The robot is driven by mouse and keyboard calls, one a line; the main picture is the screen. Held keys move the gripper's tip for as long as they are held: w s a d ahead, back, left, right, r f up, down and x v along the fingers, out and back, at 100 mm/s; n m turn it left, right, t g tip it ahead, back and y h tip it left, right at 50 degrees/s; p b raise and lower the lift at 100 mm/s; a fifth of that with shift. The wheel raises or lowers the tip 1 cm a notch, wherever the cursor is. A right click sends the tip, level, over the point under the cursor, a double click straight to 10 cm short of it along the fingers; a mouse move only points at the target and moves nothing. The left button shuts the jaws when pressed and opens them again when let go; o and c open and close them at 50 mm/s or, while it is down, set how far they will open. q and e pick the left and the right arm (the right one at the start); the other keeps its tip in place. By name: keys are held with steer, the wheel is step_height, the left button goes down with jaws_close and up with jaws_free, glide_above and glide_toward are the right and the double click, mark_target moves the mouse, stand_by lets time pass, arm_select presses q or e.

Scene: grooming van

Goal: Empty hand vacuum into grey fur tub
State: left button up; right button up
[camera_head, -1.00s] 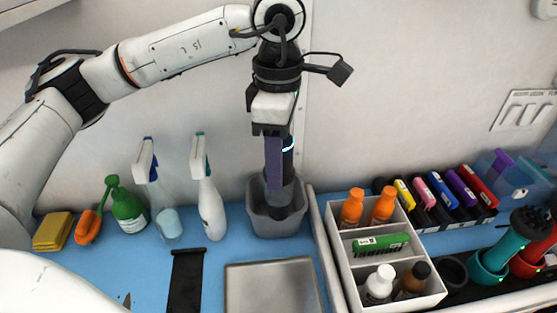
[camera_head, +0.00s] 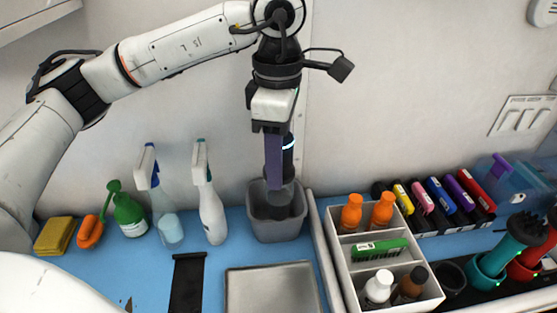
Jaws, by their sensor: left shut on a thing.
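My left gripper (camera_head: 273,150) comes down from the top centre and is shut on the dark hand vacuum (camera_head: 288,160). The vacuum hangs upright, nozzle end down, with a pale light ring on its body. Its lower end is inside the mouth of the grey fur tub (camera_head: 278,230), which stands on the blue worktop against the wall. The tub's floor and what lies in it are hidden by the front wall and the vacuum. My right gripper is not in view.
A white spray bottle (camera_head: 211,212) stands just left of the tub. A metal tray (camera_head: 272,290) lies in front of it. A white divided organizer (camera_head: 340,262) with orange bottles stands to the right. A clear blue-topped spray bottle (camera_head: 163,205) and a yellow sponge (camera_head: 55,235) are further left.

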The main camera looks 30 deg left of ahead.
arm_select(q)
steer(key=shift+f+b, duration=1)
stand_by(1.6)
steer(key=shift+r, duration=0.1)
steer(key=shift+r+p, duration=1.25)
steer(key=shift+r, duration=0.7)
steer(key=shift+r+p, duration=0.4)
steer(key=shift+r, duration=0.6)
steer(key=shift+f, duration=0.1)
